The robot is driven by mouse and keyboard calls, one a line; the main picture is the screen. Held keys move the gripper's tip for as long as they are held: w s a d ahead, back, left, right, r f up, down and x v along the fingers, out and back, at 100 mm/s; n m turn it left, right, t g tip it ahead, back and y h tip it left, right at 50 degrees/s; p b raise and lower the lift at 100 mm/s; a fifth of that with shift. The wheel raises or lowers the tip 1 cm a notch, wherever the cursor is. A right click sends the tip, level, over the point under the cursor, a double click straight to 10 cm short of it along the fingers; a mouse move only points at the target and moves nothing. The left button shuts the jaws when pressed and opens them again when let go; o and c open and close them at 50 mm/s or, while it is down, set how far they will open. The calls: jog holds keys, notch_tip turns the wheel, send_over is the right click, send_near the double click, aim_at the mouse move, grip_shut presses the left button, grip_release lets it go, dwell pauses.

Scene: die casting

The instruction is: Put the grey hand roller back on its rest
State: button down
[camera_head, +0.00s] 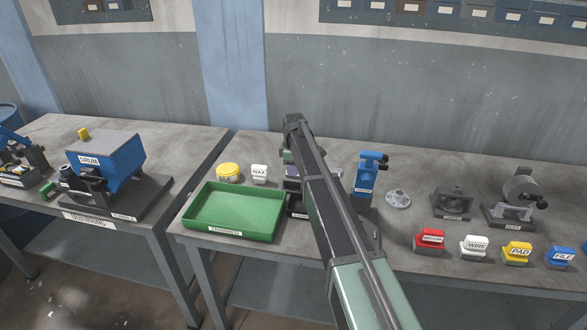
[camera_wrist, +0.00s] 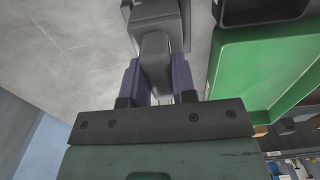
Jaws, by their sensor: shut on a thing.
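My gripper (camera_wrist: 157,82) shows in the wrist view with its two purple fingers closed on the sides of a grey piece, which I take for the hand roller (camera_wrist: 156,52). A wider dark grey part of it extends beyond the fingertips. In the head view my arm covers most of the gripper; only a bit of purple finger (camera_head: 291,171) shows, and the roller cannot be made out. A dark open-topped shape (camera_wrist: 262,9) beside the green tray may be the rest, but I cannot tell. In the head view a dark part (camera_head: 297,207) shows there, mostly behind my arm.
The green trimmed tray (camera_head: 236,212) is empty, left of my arm. A yellow tub (camera_head: 228,173) and white wax block (camera_head: 259,173) stand behind it. A blue device (camera_head: 368,176) stands right of my arm. Several labelled brushes line the front right. The drum bench (camera_head: 107,155) is left.

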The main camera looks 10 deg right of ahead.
jog(key=shift+f, duration=0.25)
dwell(0.4)
jog(key=c, duration=0.8)
grip_release()
jog(key=shift+c, duration=0.2)
notch_tip(320, 180, up, 11)
jog(key=p, duration=1)
jog(key=shift+f+m, duration=0.1)
jog(key=shift+m, duration=0.6)
jog(key=s+m, duration=1.2)
jog(key=s, duration=2.8)
jog(key=shift+s, duration=0.3)
